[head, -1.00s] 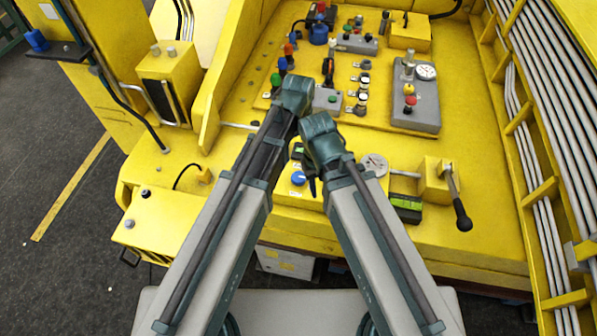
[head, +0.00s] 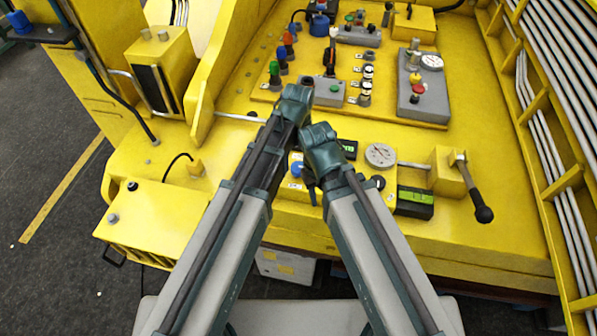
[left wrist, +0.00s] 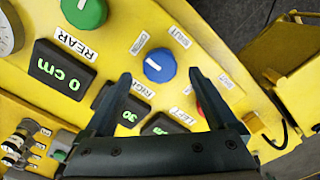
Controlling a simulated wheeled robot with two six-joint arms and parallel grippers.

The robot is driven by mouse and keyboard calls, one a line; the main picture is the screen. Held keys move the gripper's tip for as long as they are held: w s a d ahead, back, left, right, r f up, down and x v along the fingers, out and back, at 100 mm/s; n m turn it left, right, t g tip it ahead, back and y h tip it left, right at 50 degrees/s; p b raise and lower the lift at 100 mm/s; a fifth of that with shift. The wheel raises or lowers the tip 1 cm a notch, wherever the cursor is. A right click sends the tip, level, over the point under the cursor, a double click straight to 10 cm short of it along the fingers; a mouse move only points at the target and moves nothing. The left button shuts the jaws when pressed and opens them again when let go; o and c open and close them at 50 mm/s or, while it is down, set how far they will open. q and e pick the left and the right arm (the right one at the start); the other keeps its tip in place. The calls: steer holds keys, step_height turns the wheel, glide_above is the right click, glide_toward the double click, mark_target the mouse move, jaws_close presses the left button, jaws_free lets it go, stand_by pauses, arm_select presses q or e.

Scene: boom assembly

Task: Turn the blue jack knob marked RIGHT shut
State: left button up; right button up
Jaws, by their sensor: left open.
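The blue knob (left wrist: 159,65) sits on the yellow panel, beside the RIGHT label (left wrist: 141,88). A pale pointer line crosses its face. In the head view the blue knob (head: 296,168) shows between my two arms. My left gripper (left wrist: 160,76) is open and empty, its fingers on either side of the knob in the picture. Whether the fingertips are level with it I cannot tell. The display by the RIGHT label (left wrist: 122,112) reads about 30, partly hidden by a finger. My right gripper (head: 311,187) points down beside the knob in the head view; its jaws are unclear.
A green knob (left wrist: 84,12) by a REAR display reading 0 cm and a red knob (left wrist: 200,106) near the LEFT label flank the blue one. A round gauge (head: 380,155) and a black-knobbed lever (head: 474,190) stand to the right.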

mark_target(298, 166)
arm_select(q)
step_height(298, 166, down, 4)
steer(key=shift+r+b, duration=0.25)
steer(key=shift+b, duration=0.95)
arm_select(e)
step_height(298, 166, down, 4)
steer(key=shift+r, duration=0.25)
arm_select(q)
steer(key=c, duration=1.4)
steer(key=shift+o, duration=0.2)
